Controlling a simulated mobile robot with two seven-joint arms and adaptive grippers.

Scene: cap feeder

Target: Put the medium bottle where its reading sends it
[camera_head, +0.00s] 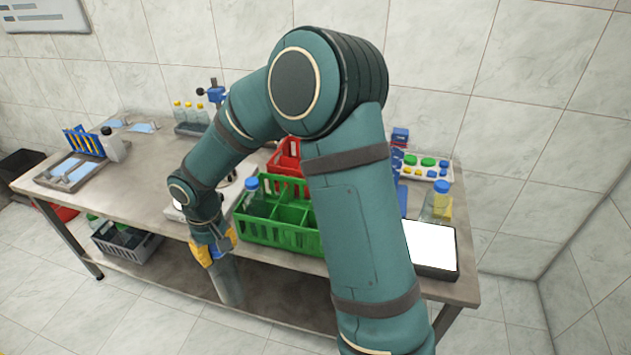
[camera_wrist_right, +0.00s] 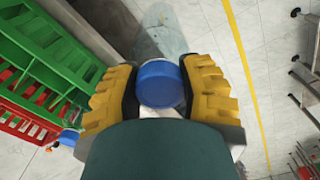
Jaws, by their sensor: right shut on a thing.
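My right gripper (camera_head: 213,250) is shut on a clear bottle (camera_head: 229,283) with a blue cap. In the right wrist view the blue cap (camera_wrist_right: 160,84) sits between the two yellow-padded fingers (camera_wrist_right: 160,95). The bottle hangs tilted in front of the table's front edge, left of the green crate (camera_head: 280,235); whether it is the medium bottle I cannot tell. The crate has compartments, and another blue-capped bottle (camera_head: 252,190) stands in its left part. A red crate (camera_head: 285,160) is behind it, partly hidden by my arm. No reading is legible. My left gripper is out of view.
The tablet with a blank white screen (camera_head: 432,246) lies at the table's right front, near a blue-capped bottle with yellow contents (camera_head: 437,205). A tray of coloured caps (camera_head: 425,166) is behind. A grey crate (camera_head: 128,242) stands on the lower shelf. Floor in front is clear.

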